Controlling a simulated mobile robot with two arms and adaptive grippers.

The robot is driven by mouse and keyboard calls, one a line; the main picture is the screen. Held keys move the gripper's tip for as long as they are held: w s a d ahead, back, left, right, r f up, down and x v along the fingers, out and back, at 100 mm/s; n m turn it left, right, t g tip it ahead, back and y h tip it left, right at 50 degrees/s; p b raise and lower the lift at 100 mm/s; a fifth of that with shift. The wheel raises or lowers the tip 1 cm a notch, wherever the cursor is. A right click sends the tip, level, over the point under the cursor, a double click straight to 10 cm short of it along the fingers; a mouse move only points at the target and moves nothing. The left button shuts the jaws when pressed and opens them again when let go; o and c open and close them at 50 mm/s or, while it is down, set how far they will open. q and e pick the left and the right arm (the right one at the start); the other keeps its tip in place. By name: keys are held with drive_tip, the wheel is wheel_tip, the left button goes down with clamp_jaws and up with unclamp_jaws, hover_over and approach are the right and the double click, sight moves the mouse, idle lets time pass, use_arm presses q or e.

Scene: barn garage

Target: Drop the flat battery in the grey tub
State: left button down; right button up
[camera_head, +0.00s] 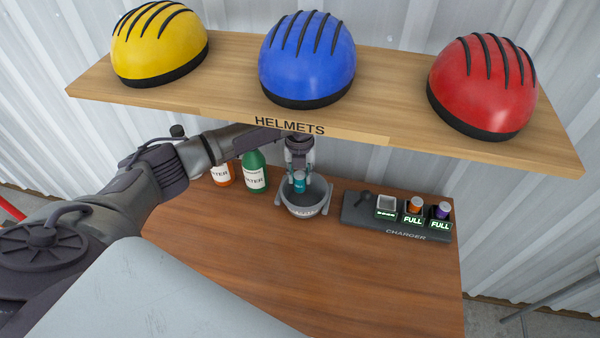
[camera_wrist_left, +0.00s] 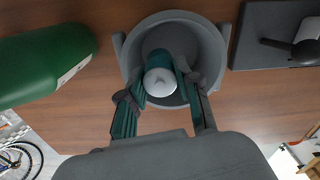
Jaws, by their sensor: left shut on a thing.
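My left gripper (camera_head: 300,172) reaches down under the shelf and is shut on a teal battery (camera_head: 299,183) with a pale metal end. The grey tub (camera_head: 304,211), a round bowl with side handles, stands on the wooden bench below it. In the left wrist view, the battery (camera_wrist_left: 160,82) is between the fingertips of the left gripper (camera_wrist_left: 161,74), over the opening of the tub (camera_wrist_left: 222,50). I cannot tell whether its lower end touches the tub's floor. My right gripper is not in view.
A charger (camera_head: 398,222) right of the tub holds an orange battery (camera_head: 416,204) and a purple battery (camera_head: 442,210), both marked FULL; its left slot (camera_head: 386,204) looks empty. Bottles (camera_head: 254,175) stand left of the tub. A helmet shelf (camera_head: 390,125) overhangs the bench. The bench front (camera_head: 330,270) is clear.

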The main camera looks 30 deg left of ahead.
use_arm(q)
drive_tip(key=shift+f, duration=0.25)
